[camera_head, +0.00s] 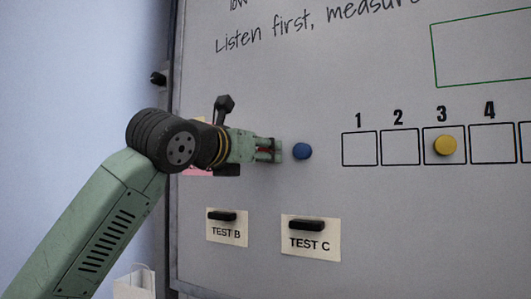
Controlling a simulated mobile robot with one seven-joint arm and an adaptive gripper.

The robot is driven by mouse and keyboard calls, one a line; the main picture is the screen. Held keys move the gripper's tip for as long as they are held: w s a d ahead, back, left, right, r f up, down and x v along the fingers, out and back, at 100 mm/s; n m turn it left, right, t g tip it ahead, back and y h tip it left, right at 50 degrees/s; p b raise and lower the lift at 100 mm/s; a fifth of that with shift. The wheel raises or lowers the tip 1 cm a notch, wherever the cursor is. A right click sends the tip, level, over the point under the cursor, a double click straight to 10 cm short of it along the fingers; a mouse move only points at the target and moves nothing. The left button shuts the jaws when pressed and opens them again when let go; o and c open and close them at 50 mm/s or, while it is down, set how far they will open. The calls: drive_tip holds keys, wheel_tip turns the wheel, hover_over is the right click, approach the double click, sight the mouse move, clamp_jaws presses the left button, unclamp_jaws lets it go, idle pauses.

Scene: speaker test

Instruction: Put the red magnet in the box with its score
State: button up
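My gripper (278,150) is at the whiteboard, just left of a round blue magnet (302,151) and apart from it in the picture. A dark red patch (265,151) shows between its fingers; it may be the red magnet, but too little shows to be sure. I cannot tell whether the fingers are closed on it. No other red magnet is in view. A row of numbered boxes runs to the right: box 1 (360,149), box 2 (400,147) and box 4 (491,144) are empty. Box 3 (428,155) holds a yellow magnet (445,145).
Two paper cards, TEST B (227,234) and TEST C (310,243), hang below under dark bar magnets. A pink note (198,173) is partly hidden behind my gripper. The whiteboard's left frame (174,225) is close to my arm. Board space below the boxes is clear.

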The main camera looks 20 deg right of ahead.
drive_tip(key=c, duration=0.8)
idle(0.5)
